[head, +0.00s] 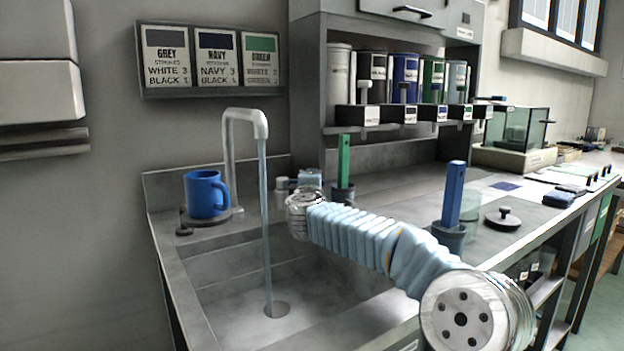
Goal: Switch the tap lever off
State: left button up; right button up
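The tap (245,118) is a pale grey spout that rises behind the sink and bends down. A stream of water (265,220) falls from it into the sink (225,305), near the drain (277,309). I cannot make out the tap lever clearly; a small pale grey upright piece (282,186) stands right of the tap, beside my wrist. My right arm reaches across the sink from the lower right. My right gripper (309,180) is at its far end near the back ledge, mostly hidden behind the wrist, so its fingers cannot be read. My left gripper is out of view.
A blue mug (204,194) stands on a round dark base left of the tap. A green bar (343,162) and a blue bar (453,195) stand upright in dark cups near my arm. A dark lid (502,219) lies on the counter at right.

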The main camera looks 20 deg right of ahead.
jog(key=shift+w, duration=0.15)
jog(key=shift+c, duration=0.3)
grip_shut()
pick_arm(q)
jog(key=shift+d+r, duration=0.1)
